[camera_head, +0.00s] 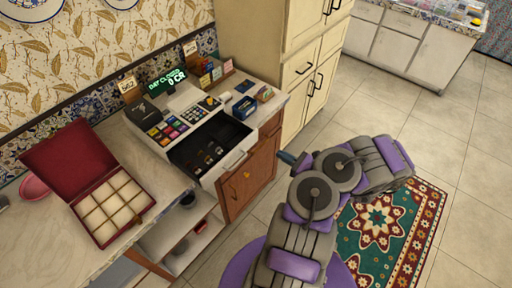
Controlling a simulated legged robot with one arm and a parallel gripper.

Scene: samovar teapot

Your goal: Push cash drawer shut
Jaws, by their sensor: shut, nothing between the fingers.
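The cash drawer (208,179) is pulled out of the white cash register (179,122) on the counter. Its dark inside shows, with several small items in its compartments. The drawer's pale front (231,165) has a handle and faces my arm. My gripper (287,157) shows only as a small dark tip beside my arm's purple and grey joints. It is shut and empty, to the right of the drawer front and apart from it in the picture. The rest of the gripper is hidden behind my arm.
An open red box (145,200) with pale compartments lies on the counter at left. Small boxes (244,107) stand right of the register. A wooden cabinet door (248,185) is below the drawer. A patterned rug (425,215) lies on the tiled floor.

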